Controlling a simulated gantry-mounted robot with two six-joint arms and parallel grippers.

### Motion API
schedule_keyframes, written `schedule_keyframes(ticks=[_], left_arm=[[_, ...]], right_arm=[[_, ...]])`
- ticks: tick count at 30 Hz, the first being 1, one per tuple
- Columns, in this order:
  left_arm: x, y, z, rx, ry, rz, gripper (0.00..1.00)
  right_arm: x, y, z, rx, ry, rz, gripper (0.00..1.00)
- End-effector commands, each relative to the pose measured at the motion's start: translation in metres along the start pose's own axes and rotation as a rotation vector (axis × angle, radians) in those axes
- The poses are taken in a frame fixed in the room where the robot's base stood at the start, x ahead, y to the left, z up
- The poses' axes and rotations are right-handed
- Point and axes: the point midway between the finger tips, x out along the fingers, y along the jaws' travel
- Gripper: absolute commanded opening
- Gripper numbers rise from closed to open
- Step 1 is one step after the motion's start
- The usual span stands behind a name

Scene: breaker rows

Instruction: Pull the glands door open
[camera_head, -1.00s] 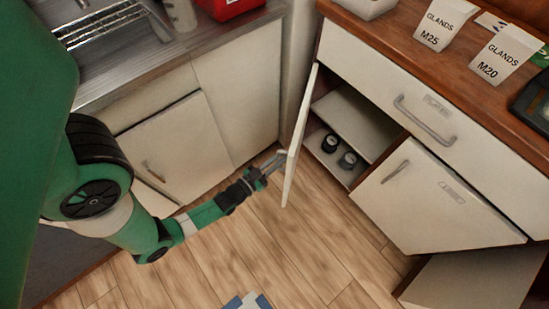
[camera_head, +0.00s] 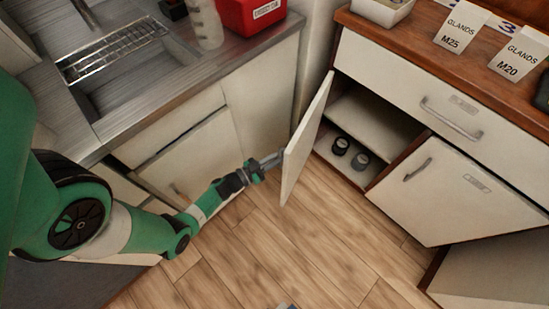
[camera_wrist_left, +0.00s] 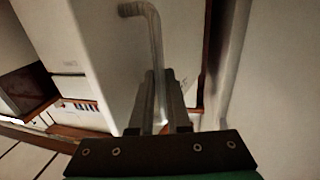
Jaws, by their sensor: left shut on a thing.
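The glands door (camera_head: 307,138), a white cabinet door, stands swung out from the left end of the right-hand cabinet, and its inner face shows in the head view. My left gripper (camera_head: 270,162) is on the door's outer side, shut on its handle. The left wrist view shows the grey bar handle (camera_wrist_left: 155,50) running down between the fingers of the left gripper (camera_wrist_left: 161,95), with the white door face (camera_wrist_left: 105,50) behind it. In the head view the handle is hidden behind the door and fingers. My right gripper is not in view.
Two dark round items (camera_head: 350,152) sit on the low shelf inside the opened cabinet. A drawer (camera_head: 400,75) and a second handled door (camera_head: 455,190) are to the right. A sink cabinet (camera_head: 210,150) stands close to the left. Wooden floor (camera_head: 300,245) is clear in front.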

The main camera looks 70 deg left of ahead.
Motion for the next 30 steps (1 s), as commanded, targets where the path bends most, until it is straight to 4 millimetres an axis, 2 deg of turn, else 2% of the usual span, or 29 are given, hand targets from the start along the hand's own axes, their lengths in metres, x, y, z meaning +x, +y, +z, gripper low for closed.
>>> schedule_keyframes(ticks=[10,11,13,22,26,30], left_arm=[[0.001,0.0,0.002,-0.001,-0.005,0.0,0.0],[0.001,-0.001,0.002,-0.001,-0.005,-0.001,0.17],[0.001,0.0,0.002,0.0,-0.004,0.0,0.27],[-0.002,-0.001,0.0,0.0,-0.002,0.0,0.27],[-0.016,-0.002,-0.001,0.0,-0.003,-0.004,0.27],[-0.047,-0.003,-0.002,-0.002,-0.004,-0.009,0.27]], right_arm=[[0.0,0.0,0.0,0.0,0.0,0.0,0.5],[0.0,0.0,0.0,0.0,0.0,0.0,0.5],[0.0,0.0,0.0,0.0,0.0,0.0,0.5],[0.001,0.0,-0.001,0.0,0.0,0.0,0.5],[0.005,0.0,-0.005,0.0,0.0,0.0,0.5],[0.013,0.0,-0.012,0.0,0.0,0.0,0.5]])
